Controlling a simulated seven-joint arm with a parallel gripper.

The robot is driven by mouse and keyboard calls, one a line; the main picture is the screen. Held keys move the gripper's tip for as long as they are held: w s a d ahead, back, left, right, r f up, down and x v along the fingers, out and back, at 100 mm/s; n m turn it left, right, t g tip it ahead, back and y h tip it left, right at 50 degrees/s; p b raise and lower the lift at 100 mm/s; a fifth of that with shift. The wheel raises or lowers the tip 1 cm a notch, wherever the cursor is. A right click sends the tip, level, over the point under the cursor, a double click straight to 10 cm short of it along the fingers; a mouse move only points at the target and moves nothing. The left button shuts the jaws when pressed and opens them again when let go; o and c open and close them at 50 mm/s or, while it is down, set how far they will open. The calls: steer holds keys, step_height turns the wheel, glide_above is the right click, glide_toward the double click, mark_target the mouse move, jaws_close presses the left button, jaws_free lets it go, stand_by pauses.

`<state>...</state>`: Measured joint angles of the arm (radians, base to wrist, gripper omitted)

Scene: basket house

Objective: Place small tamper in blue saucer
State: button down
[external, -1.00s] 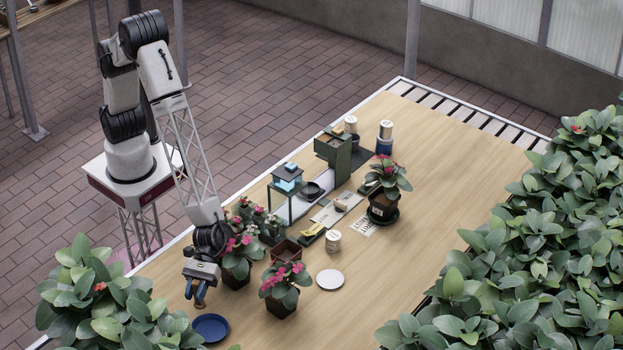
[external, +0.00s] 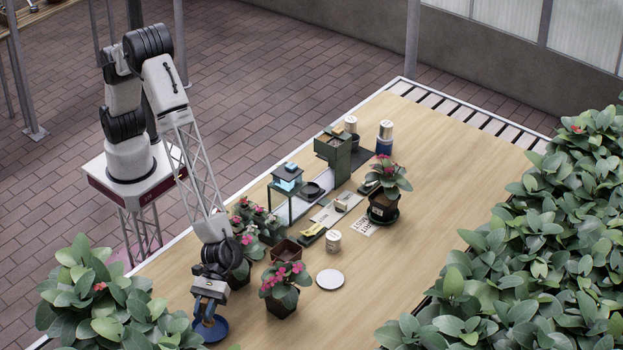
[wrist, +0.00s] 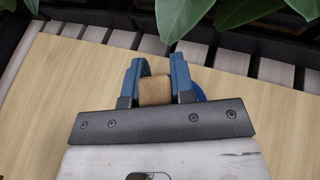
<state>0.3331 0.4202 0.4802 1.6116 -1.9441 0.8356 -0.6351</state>
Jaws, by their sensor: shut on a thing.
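My gripper (external: 205,320) is low over the blue saucer (external: 222,334) at the front left of the table in the external view. In the wrist view, its blue fingers (wrist: 157,66) are shut on a small tan, wooden-looking piece, the small tamper (wrist: 155,91). Only the tamper's top shows; its lower part is hidden. A sliver of the blue saucer (wrist: 200,93) shows beside the right finger. I cannot tell whether the tamper touches the saucer.
A potted pink-flowered plant (external: 281,285) stands right of my gripper, with another plant behind it. A white round plate (external: 330,279) lies farther right. Leafy foliage (external: 100,300) crowds the left front corner.

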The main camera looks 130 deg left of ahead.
mark_target(206, 325)
steer(key=shift+f, duration=1.75)
steer(key=shift+f, duration=0.15)
steer(key=c, duration=1)
jaws_free()
steer(key=shift+r, duration=0.2)
steer(key=shift+v, duration=6)
